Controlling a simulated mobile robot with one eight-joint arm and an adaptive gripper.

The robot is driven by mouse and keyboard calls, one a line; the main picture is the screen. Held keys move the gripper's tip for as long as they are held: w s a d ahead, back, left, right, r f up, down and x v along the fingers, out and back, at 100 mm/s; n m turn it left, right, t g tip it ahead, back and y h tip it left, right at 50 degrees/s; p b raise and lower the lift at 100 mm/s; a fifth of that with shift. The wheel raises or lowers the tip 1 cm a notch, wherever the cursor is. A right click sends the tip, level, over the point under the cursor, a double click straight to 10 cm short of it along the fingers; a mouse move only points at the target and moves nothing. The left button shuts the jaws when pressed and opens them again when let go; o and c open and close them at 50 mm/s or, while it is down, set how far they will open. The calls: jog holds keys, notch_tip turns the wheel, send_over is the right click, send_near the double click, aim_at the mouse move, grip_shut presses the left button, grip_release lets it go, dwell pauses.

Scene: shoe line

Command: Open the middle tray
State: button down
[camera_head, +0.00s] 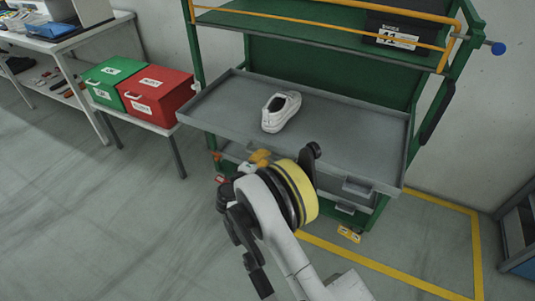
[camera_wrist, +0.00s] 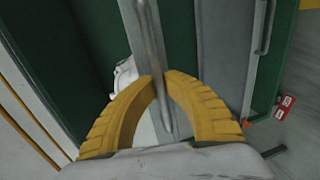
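The green rack holds a wide grey tray (camera_head: 340,148) that juts out in front, with a white shoe (camera_head: 281,111) lying on it. A lower grey tray (camera_head: 320,197) shows partly beneath it. My gripper (camera_head: 259,156) is at the front of the trays, left of centre, and my arm hides much of that area. In the wrist view, the yellow fingertips of my gripper (camera_wrist: 160,77) come close together on either side of a long grey bar (camera_wrist: 151,40). I cannot tell which tray the bar belongs to. The shoe (camera_wrist: 124,75) shows partly left of the bar.
A green box (camera_head: 108,76) and a red box (camera_head: 155,97) stand on a low table left of the rack. A black bin (camera_head: 400,22) sits on the upper shelf. Yellow tape (camera_head: 400,275) marks the floor. The floor at the front left is clear.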

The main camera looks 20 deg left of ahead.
jog(key=shift+f+v, duration=0.15)
jog(key=shift+v, duration=0.65)
jog(key=shift+f+v, duration=0.15)
jog(key=shift+v, duration=0.6)
jog(key=shift+s, duration=0.1)
jog(key=c, duration=1.5)
grip_release()
jog(key=shift+o, duration=0.2)
jog(key=shift+s, duration=0.1)
jog(key=d+v, duration=0.1)
jog(key=v, duration=1)
jog(key=shift+s+a, duration=0.4)
jog(key=shift+a, duration=0.1)
jog(key=shift+r, duration=0.1)
